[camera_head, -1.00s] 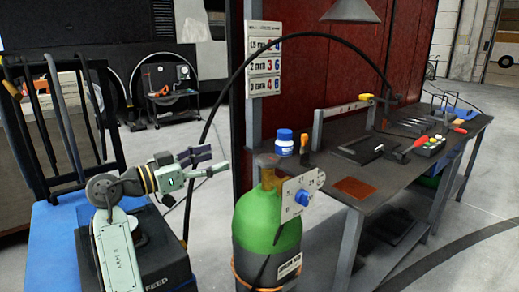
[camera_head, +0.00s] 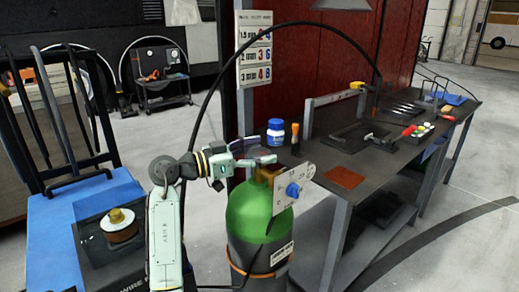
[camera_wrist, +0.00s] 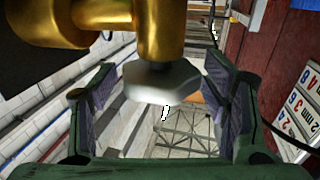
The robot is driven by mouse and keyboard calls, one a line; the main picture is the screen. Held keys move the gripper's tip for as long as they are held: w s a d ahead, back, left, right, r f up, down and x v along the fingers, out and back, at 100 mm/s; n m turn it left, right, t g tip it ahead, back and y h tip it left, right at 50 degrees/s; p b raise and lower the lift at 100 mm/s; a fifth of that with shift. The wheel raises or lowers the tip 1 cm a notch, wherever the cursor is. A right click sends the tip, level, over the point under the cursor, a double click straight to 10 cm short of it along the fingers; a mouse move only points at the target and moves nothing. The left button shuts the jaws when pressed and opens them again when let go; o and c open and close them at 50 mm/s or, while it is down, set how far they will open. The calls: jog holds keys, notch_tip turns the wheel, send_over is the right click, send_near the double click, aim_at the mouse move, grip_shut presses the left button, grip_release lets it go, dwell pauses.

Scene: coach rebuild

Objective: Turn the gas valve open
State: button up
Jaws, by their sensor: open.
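A green gas cylinder (camera_head: 258,215) stands upright beside the workbench. Its brass valve top (camera_head: 264,173) is partly hidden by my gripper (camera_head: 258,154), which is at the cylinder's neck. In the wrist view, the brass valve body (camera_wrist: 155,28) fills the top, and a pale grey faceted knob (camera_wrist: 162,82) on its stem sits between my two fingers (camera_wrist: 162,95). The fingers are open, one on each side of the knob, with visible gaps. A plate (camera_head: 283,191) with a blue knob (camera_head: 292,190) is on the cylinder's right side.
The workbench (camera_head: 372,165) with tools stands close to the right; a blue-lidded jar (camera_head: 276,132) is at its near corner. A black hose (camera_head: 205,110) arches behind my arm. A blue cart (camera_head: 45,235) is at left.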

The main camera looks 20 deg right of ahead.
jog(key=shift+c, duration=0.3)
jog(key=c, duration=1.1)
jog(key=shift+f+n+t+b, duration=0.1)
jog(key=shift+n+t+b, duration=0.3)
jog(key=shift+t, duration=0.2)
jog(key=shift+s+n+t+y+b, duration=0.1)
jog(key=shift+n+t+y+b, duration=0.2)
jog(key=shift+n+t+b, duration=0.45)
jog(key=n+t, duration=0.1)
jog(key=t, duration=0.1)
jog(key=n+t+y, duration=0.1)
jog(key=t, duration=0.1)
jog(key=shift+y, duration=0.3)
jog(key=n+t+y, duration=0.1)
jog(key=n+t, duration=0.1)
jog(key=n+t+y, duration=0.1)
jog(key=t+y, duration=0.1)
jog(key=shift+d+r+n+t+p, duration=0.1)
jog(key=shift+r+n+t+p, duration=0.15)
jog(key=shift+n+p, duration=0.15)
jog(key=shift+f+n+t+y+p, duration=0.1)
jog(key=shift+n+t+y+p, duration=0.5)
jog(key=shift+n+t+y, duration=1)
jog(key=shift+y, duration=0.4)
